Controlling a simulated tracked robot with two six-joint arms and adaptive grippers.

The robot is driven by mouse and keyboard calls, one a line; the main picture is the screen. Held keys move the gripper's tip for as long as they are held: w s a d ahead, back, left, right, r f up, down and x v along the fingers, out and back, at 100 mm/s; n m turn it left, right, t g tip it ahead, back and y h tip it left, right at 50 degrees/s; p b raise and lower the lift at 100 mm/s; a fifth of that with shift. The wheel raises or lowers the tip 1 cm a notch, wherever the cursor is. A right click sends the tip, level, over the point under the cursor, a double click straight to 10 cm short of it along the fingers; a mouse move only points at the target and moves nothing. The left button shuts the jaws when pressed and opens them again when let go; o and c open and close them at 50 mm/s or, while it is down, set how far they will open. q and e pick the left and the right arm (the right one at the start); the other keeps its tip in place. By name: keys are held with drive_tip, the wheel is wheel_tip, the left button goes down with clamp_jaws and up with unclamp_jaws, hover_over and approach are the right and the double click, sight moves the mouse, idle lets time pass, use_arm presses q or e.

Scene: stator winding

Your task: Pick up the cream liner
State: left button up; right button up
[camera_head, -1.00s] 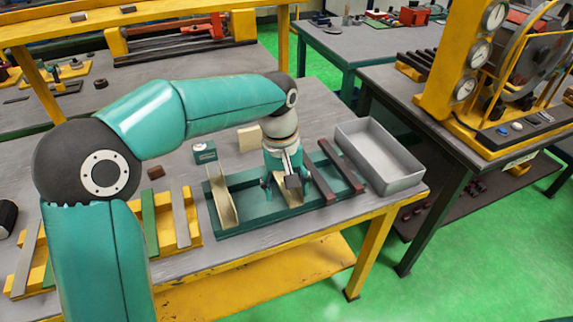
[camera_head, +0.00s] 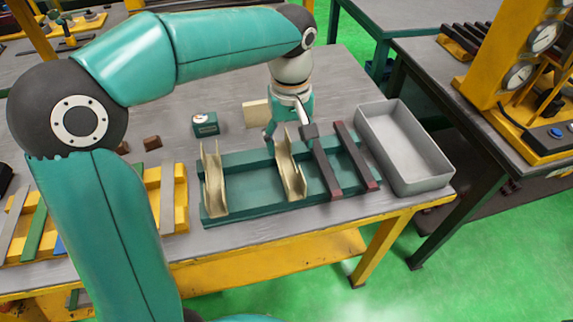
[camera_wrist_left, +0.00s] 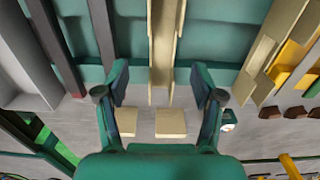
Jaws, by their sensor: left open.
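Two cream channel-shaped liners lie in the dark green tray (camera_head: 250,190). One liner (camera_head: 214,185) is at the tray's left. The other liner (camera_head: 292,172) is near its middle and runs front to back. My left gripper (camera_head: 289,133) is open and empty at the far end of the middle liner. In the left wrist view the middle liner (camera_wrist_left: 163,45) lies in line with the gap between the open fingers (camera_wrist_left: 160,85). The fingers appear apart from it on both sides. The left liner (camera_wrist_left: 270,45) also shows there. My right gripper is not in view.
Two dark bars (camera_head: 326,172) lie across the tray, right of the middle liner. A grey bin (camera_head: 405,150) stands right of the tray. A cream block (camera_head: 256,113) and a small green box (camera_head: 205,124) are behind it. A yellow rack with strips (camera_head: 172,205) is at left.

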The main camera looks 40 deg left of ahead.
sight(288, 170)
use_arm(q)
drive_tip(key=shift+a+f, duration=0.15)
drive_tip(key=shift+f, duration=1.65)
drive_tip(key=shift+a+f, duration=0.1)
drive_tip(key=shift+f, duration=1.7)
drive_tip(key=c, duration=1)
